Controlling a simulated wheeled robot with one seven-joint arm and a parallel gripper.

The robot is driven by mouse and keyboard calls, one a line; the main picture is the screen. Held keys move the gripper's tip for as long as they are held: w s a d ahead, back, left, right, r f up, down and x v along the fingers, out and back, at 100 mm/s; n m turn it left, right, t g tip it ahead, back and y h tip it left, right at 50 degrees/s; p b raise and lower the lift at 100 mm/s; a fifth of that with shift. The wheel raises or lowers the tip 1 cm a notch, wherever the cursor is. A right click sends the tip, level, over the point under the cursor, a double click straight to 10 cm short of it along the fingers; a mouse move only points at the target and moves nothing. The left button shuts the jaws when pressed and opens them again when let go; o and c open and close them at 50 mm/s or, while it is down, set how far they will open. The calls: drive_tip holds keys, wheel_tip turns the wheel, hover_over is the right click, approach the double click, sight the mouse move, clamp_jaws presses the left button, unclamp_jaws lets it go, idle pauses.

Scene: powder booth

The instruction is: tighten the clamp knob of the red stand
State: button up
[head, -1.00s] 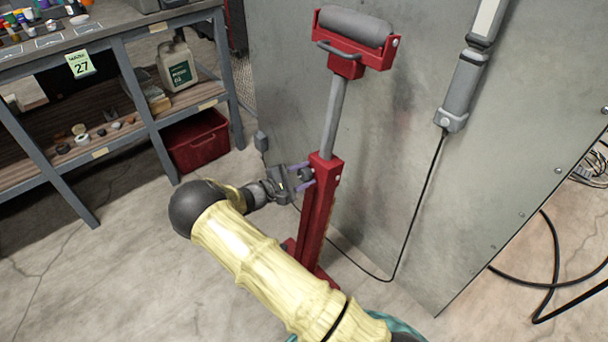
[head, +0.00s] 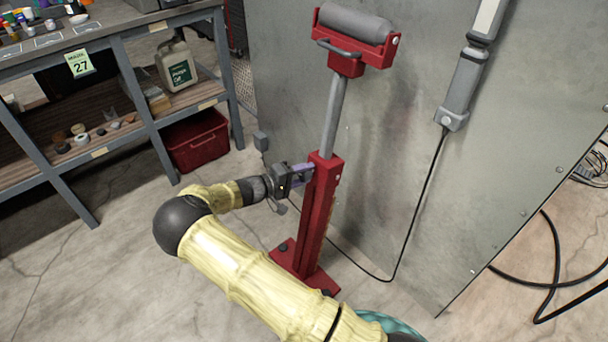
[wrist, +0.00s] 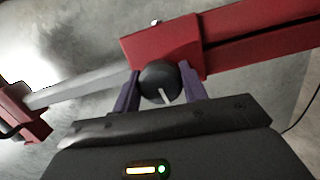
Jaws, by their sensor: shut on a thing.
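The red stand (head: 318,215) stands upright beside a grey metal panel, with a grey post and a grey roller (head: 354,24) on top. In the wrist view the stand's red column (wrist: 240,38) runs across the upper right. The black round clamp knob (wrist: 158,80), with a white mark on its face, sits at the column's upper end. My gripper (wrist: 160,88) has its two purple fingers on either side of the knob and is shut on it. In the head view my gripper (head: 302,172) meets the stand from the left and hides the knob.
A grey shelf bench (head: 120,45) with a jug (head: 178,66) stands at the left, with a red bin (head: 197,140) beneath. The grey metal panel (head: 400,180) is close behind the stand. A black cable (head: 425,200) hangs along it. Floor at the lower left is clear.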

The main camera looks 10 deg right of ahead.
drive_tip(key=shift+a, duration=0.15)
drive_tip(key=o, duration=1)
drive_tip(key=shift+c, duration=0.2)
drive_tip(key=p+v, duration=0.2)
drive_tip(key=v, duration=1.5)
